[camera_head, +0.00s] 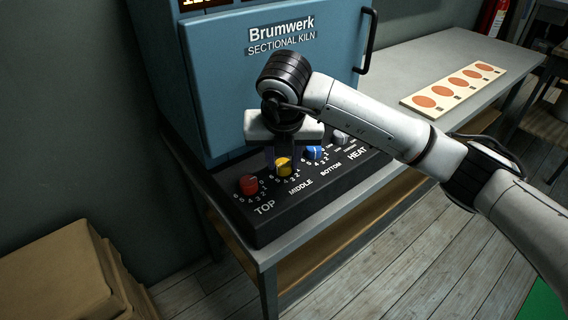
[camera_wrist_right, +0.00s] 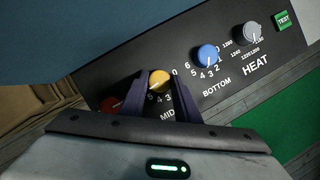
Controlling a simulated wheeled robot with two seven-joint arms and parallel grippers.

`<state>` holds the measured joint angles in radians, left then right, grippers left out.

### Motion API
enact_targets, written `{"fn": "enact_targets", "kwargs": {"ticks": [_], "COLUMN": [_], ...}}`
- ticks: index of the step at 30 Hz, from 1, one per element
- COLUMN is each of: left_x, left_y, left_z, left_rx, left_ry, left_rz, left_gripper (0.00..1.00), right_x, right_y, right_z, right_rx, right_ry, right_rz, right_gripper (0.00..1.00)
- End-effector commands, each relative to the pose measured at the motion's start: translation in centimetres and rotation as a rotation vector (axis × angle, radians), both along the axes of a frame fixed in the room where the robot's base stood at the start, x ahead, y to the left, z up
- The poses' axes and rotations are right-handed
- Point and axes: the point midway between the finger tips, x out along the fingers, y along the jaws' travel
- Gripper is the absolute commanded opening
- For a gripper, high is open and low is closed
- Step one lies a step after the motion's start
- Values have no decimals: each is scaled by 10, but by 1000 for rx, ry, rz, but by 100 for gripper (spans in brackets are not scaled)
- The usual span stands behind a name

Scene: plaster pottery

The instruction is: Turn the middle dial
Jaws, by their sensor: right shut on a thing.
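The middle dial (camera_head: 283,166) is yellow and sits on the black control panel (camera_head: 262,226) of the kiln, above the word MIDDLE. My right gripper (camera_head: 283,160) comes down over it from above. In the right wrist view the gripper's two dark fingers (camera_wrist_right: 160,88) stand on either side of the yellow dial (camera_wrist_right: 159,80), shut on it. The fingers hide part of the dial's number scale and part of the MIDDLE label. My left gripper is in neither view.
The red TOP dial (camera_head: 248,185) is left of the yellow one, and the blue BOTTOM dial (camera_head: 313,152) and grey HEAT dial (camera_head: 340,138) are right. The blue kiln (camera_head: 220,80) rises behind the panel. A board with orange discs (camera_head: 410,102) lies on the table at right.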

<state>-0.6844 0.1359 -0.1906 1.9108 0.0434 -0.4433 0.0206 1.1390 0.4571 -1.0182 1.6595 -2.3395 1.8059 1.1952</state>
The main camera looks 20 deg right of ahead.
Motion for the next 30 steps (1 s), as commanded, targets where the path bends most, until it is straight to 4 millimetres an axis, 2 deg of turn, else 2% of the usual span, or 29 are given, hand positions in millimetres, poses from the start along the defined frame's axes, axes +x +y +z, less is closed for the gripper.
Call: {"fn": "enact_targets", "kwargs": {"ticks": [10,26,27,29,30], "left_x": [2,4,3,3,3], "left_y": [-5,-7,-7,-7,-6], "left_z": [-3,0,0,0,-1], "left_rx": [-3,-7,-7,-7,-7], "left_ry": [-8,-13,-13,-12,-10], "left_rz": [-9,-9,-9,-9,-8], "left_gripper": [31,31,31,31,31], "right_x": [1,1,1,1,1], "right_y": [1,1,1,1,1], "right_z": [1,2,2,1,1], "right_rx": [1,1,1,1,1], "right_ry": [-3,-3,-3,-2,-2], "right_rz": [-130,-151,-151,-151,-150], "right_gripper": [6,6,35,45,47]}}
